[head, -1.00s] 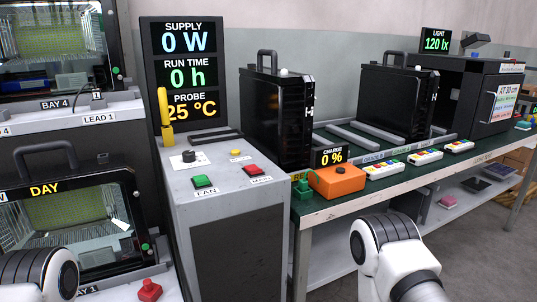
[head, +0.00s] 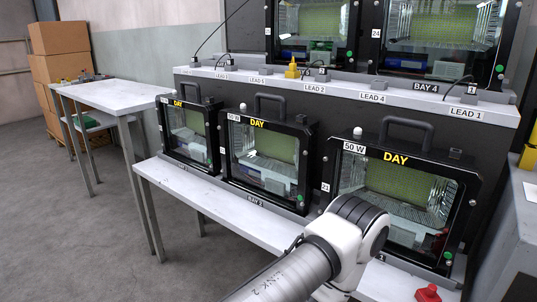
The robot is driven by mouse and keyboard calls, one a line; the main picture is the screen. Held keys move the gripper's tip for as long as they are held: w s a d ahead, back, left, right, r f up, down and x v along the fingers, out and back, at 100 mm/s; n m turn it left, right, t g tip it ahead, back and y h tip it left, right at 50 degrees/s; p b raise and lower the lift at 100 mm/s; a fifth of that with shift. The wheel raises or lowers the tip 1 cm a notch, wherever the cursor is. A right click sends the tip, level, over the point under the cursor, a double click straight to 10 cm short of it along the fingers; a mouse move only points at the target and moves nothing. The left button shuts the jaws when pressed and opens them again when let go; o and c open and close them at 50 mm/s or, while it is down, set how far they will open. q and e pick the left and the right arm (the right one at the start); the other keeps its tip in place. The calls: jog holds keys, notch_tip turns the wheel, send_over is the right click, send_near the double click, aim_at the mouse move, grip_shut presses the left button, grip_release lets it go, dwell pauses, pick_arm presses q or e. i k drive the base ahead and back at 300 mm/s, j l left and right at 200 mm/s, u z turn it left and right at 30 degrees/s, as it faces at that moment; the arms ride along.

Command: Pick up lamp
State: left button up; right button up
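Three black floodlight housings with carry handles and yellow DAY labels stand in a row on the low white bench: a left lamp (head: 189,133), a middle lamp (head: 266,150) and a right lamp (head: 400,190) marked 50 W. Each has a glass front with a yellow-green panel inside. Two more lamps stand above on the shelf, an upper left lamp (head: 313,28) and an upper right lamp (head: 440,30), both cut off by the top edge. My white and grey arm covers the lower left of the right lamp. Neither gripper is in view.
The grey shelf (head: 340,88) carries LEAD labels, cables and a yellow plug (head: 292,69). A red button (head: 428,293) is on the bench at lower right. A white side table (head: 120,92) and stacked cardboard boxes (head: 60,60) stand at left. The floor at left is clear.

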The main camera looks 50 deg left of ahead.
aim_at(270, 156)
jog(key=u, duration=1.7)
jog(key=i+j+u, duration=0.1)
jog(key=i+j, duration=0.15)
